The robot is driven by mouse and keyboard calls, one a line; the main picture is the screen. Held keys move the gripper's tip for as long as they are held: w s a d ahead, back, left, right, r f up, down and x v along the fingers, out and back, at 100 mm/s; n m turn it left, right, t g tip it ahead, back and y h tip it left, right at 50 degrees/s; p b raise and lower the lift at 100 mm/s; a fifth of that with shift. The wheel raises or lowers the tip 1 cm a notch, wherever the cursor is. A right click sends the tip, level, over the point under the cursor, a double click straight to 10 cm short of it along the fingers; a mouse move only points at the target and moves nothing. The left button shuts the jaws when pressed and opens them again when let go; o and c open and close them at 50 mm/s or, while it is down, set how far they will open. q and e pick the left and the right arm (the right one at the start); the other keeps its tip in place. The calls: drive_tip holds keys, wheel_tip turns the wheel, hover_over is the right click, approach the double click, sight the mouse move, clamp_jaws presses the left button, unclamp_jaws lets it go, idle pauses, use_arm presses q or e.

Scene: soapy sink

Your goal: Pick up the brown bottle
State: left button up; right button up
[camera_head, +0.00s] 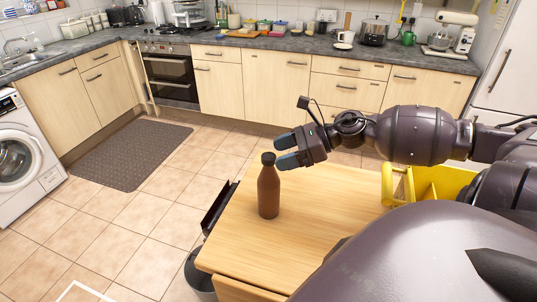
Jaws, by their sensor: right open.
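The brown bottle (268,192) stands upright on the wooden table (320,205), near its left edge. It has a dark cap. My right gripper (277,151) comes in from the right, just behind and above the bottle's top in the picture. Its blue-grey fingers are open and point left. The near finger overlaps the cap's right side in this view, and I cannot tell whether they touch. Nothing shows between the fingers. My left gripper is not in view.
A yellow crate (388,184) sits on the right of the table, partly behind my arm. A grey bin (198,273) stands on the floor left of the table. Counters and cupboards line the back. The tabletop around the bottle is clear.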

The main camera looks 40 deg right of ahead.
sight(270, 156)
drive_tip(key=shift+w+a+f, duration=0.15)
drive_tip(key=shift+w+a, duration=0.1)
drive_tip(key=shift+w, duration=0.05)
drive_tip(key=shift+w+a+f, duration=0.25)
drive_tip(key=shift+w+a, duration=0.05)
drive_tip(key=shift+w, duration=0.15)
drive_tip(key=shift+w+a+f, duration=0.25)
drive_tip(key=shift+w, duration=0.2)
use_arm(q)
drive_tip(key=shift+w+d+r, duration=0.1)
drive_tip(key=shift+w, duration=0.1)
use_arm(e)
drive_tip(key=shift+x, duration=1.3)
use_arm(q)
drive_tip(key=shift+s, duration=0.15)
use_arm(e)
drive_tip(key=shift+c, duration=0.3)
drive_tip(key=shift+c, duration=1.3)
drive_tip(key=c, duration=0.9)
